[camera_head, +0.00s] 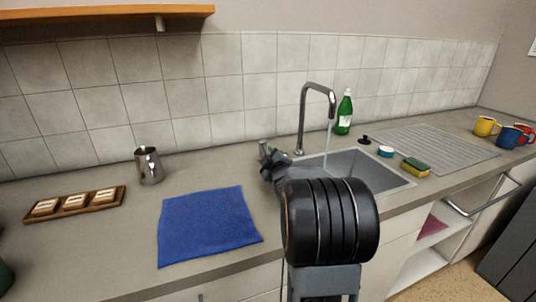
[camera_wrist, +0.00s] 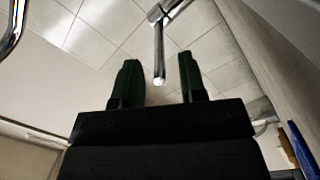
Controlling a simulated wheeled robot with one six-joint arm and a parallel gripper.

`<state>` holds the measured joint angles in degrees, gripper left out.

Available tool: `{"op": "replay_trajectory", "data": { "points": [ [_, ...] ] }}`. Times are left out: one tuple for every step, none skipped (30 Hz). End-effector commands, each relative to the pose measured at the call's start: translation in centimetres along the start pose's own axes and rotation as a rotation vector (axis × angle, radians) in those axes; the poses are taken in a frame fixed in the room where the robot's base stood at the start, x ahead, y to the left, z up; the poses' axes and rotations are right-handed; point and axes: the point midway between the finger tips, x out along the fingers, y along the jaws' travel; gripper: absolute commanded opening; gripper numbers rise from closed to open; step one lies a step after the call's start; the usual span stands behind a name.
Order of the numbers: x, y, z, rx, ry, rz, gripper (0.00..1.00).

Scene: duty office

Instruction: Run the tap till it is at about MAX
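The chrome tap (camera_head: 318,92) stands at the back edge of the sink (camera_head: 385,180). A thin stream of water (camera_head: 328,135) falls from its spout into the basin. My gripper (camera_head: 272,158) is beside the base of the tap, at its left. In the wrist view my gripper (camera_wrist: 158,64) is open, and the tap's slim metal lever (camera_wrist: 159,55) lies between its two fingers with a gap on each side. My arm hides part of the basin, including where the water lands. I see no MAX mark and no vessel under the stream.
A steel jug (camera_head: 149,166) and a blue cloth (camera_head: 208,226) are on the counter left of the sink. A green bottle (camera_head: 344,114), a sponge (camera_head: 415,167) and a ribbed drainer (camera_head: 435,149) are at the right. Coloured mugs (camera_head: 485,127) stand farther right.

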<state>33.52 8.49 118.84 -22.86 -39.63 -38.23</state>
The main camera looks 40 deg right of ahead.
Motion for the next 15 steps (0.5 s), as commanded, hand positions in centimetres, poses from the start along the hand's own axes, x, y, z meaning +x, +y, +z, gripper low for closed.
{"op": "replay_trajectory", "data": {
  "points": [
    [0.6, 0.0, 0.0, 0.0, -0.001, -0.001, 0.38],
    [0.9, 0.0, 0.0, 0.0, -0.001, 0.0, 0.38],
    [1.2, 0.0, 0.0, 0.0, -0.001, 0.0, 0.38],
    [1.4, 0.0, 0.1, 0.001, -0.002, -0.001, 0.38],
    [1.6, 0.0, 0.1, 0.0, -0.002, 0.0, 0.38],
    [1.8, 0.0, 0.1, 0.0, -0.001, 0.0, 0.38],
    [1.9, 0.1, 0.1, 0.0, -0.001, 0.001, 0.38],
    [2.0, 0.0, 0.1, 0.0, -0.001, 0.0, 0.38],
    [2.1, 0.0, 0.1, 0.0, -0.002, 0.0, 0.38],
    [2.2, 0.0, 0.1, 0.0, -0.002, 0.0, 0.38],
    [2.2, 0.0, 0.1, 0.0, -0.002, 0.0, 0.38],
    [2.2, 0.0, 0.1, 0.0, -0.002, 0.0, 0.38],
    [2.2, 0.0, 0.1, 0.0, -0.002, 0.001, 0.38],
    [2.2, 0.0, 0.1, 0.0, -0.002, 0.001, 0.38],
    [2.2, 0.0, 0.1, 0.0, -0.002, 0.001, 0.38]
  ]
}}
